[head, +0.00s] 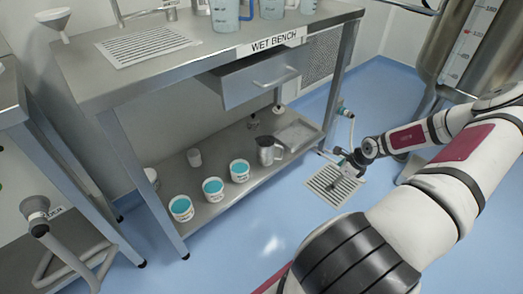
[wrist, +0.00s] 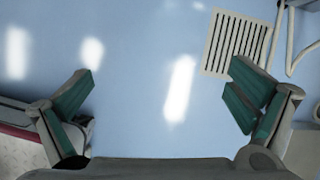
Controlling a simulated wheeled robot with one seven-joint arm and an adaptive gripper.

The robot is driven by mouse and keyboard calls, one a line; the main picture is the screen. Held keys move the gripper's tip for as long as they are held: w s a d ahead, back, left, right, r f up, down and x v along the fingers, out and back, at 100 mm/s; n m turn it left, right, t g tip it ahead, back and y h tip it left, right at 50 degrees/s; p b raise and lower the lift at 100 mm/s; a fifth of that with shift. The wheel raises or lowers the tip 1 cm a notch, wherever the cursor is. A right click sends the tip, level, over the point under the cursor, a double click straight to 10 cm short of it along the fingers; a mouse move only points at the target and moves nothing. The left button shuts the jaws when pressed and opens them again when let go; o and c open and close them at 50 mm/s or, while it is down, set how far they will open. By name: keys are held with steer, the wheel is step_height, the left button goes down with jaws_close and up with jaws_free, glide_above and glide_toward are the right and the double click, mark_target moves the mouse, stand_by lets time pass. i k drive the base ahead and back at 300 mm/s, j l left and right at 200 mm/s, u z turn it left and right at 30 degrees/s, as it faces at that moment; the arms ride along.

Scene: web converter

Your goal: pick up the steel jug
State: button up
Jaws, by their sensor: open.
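The steel jug (head: 268,151) stands on the lower shelf (head: 222,206) of the wet bench, toward the shelf's right half, in the head view. It looks upright. My gripper (head: 332,168) is to the right of the jug, out past the bench's right end, over the floor near a drain grate. In the wrist view my gripper (wrist: 160,82) is open, with its green-padded fingers wide apart and only blue floor between them. The jug is not visible in the wrist view.
Several tubs with teal contents, one a white tub (head: 240,171), line the shelf's front left of the jug. A tray (head: 297,136) lies right of it. The drawer (head: 256,80) hangs above. The bench's right leg (head: 340,85) stands between shelf and gripper. A floor grate (head: 333,186) also shows in the wrist view (wrist: 238,42).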

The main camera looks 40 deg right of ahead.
mark_target(265, 145)
steer(key=i, duration=1.2)
